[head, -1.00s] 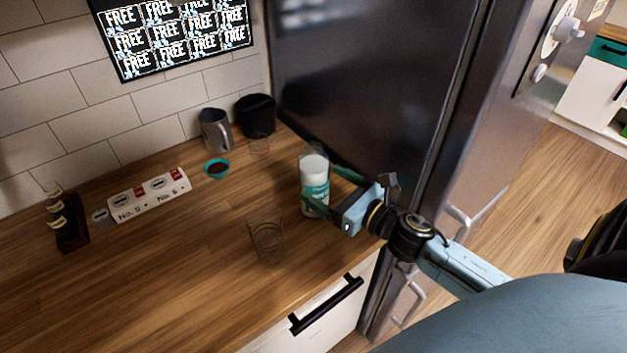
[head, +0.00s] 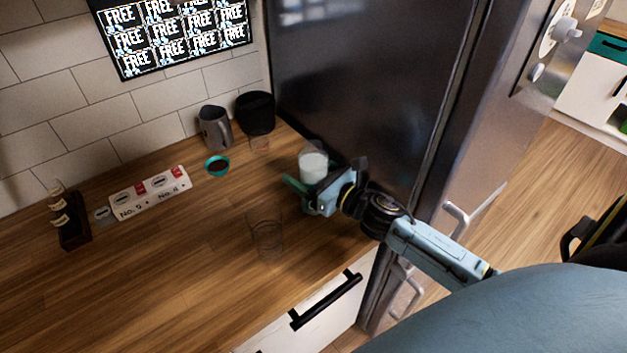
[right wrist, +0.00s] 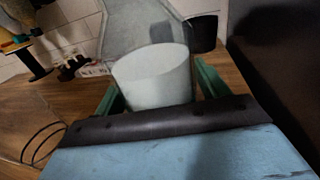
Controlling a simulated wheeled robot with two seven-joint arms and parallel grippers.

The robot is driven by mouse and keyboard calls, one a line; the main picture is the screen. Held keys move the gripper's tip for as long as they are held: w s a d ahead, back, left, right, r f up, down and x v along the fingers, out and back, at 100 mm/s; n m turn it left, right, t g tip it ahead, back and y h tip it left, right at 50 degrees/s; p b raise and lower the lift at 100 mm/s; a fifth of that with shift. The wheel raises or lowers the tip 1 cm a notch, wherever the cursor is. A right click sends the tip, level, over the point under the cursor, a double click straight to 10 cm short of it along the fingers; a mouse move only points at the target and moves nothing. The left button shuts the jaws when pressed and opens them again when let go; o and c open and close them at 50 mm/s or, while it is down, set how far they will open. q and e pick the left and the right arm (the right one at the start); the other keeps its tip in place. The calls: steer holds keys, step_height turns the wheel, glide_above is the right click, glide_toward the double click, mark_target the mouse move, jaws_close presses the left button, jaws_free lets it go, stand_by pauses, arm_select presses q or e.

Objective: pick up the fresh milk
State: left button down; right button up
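The fresh milk (head: 313,166) is a clear bottle with white milk, upright on the wooden counter near the dark fridge. My right gripper (head: 309,182) is at the bottle from the right, its green fingers open on either side of it. The hand hides the bottle's lower part and label in the head view. In the right wrist view the milk (right wrist: 153,80) stands between the two fingers (right wrist: 160,90), close to both; I cannot tell whether they touch it. My left gripper is not in view.
An empty glass (head: 266,238) stands in front of the milk. A grey pitcher (head: 215,128), a black container (head: 256,112), a small teal bowl (head: 217,166) and a small glass (head: 260,145) are behind. A numbered sign (head: 150,193) and a bottle rack (head: 70,220) are left. The fridge (head: 370,90) borders the right.

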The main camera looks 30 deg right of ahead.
mark_target(313, 160)
steer(key=c, duration=1)
steer(key=shift+c, duration=0.2)
steer(key=shift+r, duration=0.25)
steer(key=shift+r+p, duration=1.3)
steer(key=shift+r, duration=3.4)
steer(key=shift+r, duration=0.1)
